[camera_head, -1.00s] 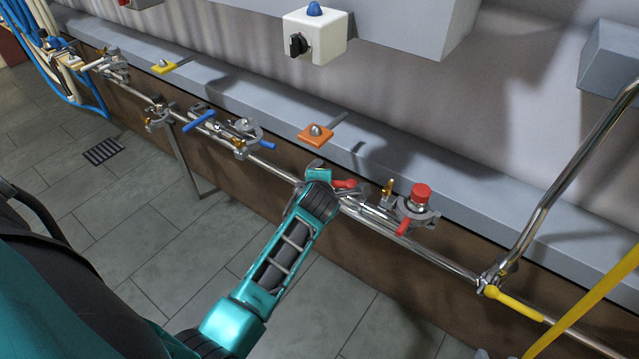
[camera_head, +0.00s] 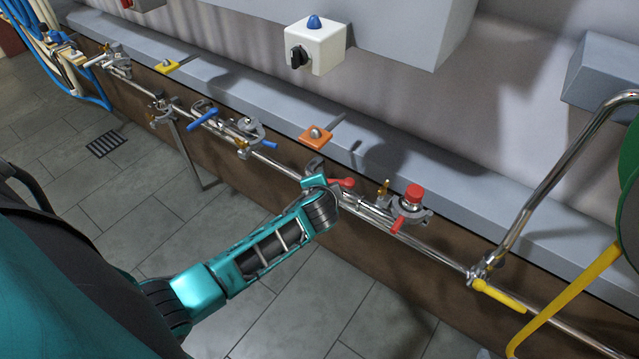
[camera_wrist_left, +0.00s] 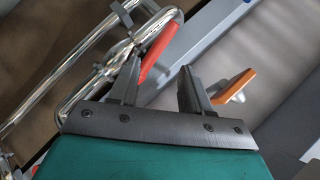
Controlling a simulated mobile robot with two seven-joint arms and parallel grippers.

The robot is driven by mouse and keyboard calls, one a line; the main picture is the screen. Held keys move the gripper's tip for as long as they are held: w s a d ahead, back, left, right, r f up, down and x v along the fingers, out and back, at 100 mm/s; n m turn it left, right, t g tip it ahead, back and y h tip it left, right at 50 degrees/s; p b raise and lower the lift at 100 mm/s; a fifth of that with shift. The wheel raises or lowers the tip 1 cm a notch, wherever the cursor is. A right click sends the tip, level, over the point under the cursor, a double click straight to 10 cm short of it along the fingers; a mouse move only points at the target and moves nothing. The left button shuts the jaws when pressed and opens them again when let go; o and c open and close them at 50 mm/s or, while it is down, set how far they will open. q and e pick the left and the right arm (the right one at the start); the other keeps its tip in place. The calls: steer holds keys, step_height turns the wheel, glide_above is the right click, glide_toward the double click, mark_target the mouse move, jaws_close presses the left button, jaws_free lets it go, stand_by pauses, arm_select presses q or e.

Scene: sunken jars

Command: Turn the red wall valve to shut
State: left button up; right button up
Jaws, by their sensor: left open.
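A red lever handle (camera_head: 342,183) sits on the chrome pipe along the wall. It shows in the left wrist view (camera_wrist_left: 161,50) as a long red bar, close to the tip of the left-hand finger. My left gripper (camera_wrist_left: 160,72) is open, with nothing visible clamped in it. In the head view my left gripper (camera_head: 316,170) is at the pipe, just left of the red handle, its fingers partly hidden by the wrist. A second red handle (camera_head: 397,225) is farther right, below a red-capped fitting (camera_head: 413,192). My right gripper is not in view.
An orange tag (camera_head: 316,135) is on the grey ledge near my gripper; it also shows in the wrist view (camera_wrist_left: 233,87). Blue handles (camera_head: 201,119) are left along the pipe, a yellow handle (camera_head: 498,295) right. A bent chrome pipe (camera_head: 555,185) rises at right. The tiled floor is clear.

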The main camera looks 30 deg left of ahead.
arm_select(q)
steer(key=shift+w+a+f+m+b, duration=0.5)
steer(key=shift+w+f+m+b, duration=0.3)
steer(key=shift+b, duration=0.35)
steer(key=shift+w+a+f+m+b, duration=0.6)
steer(key=shift+w+f+b, duration=0.25)
steer(key=shift+b, duration=0.35)
steer(key=shift+w+a+f+m+b, duration=0.45)
steer(key=shift+w+f+m+b, duration=0.4)
steer(key=shift+b, duration=0.3)
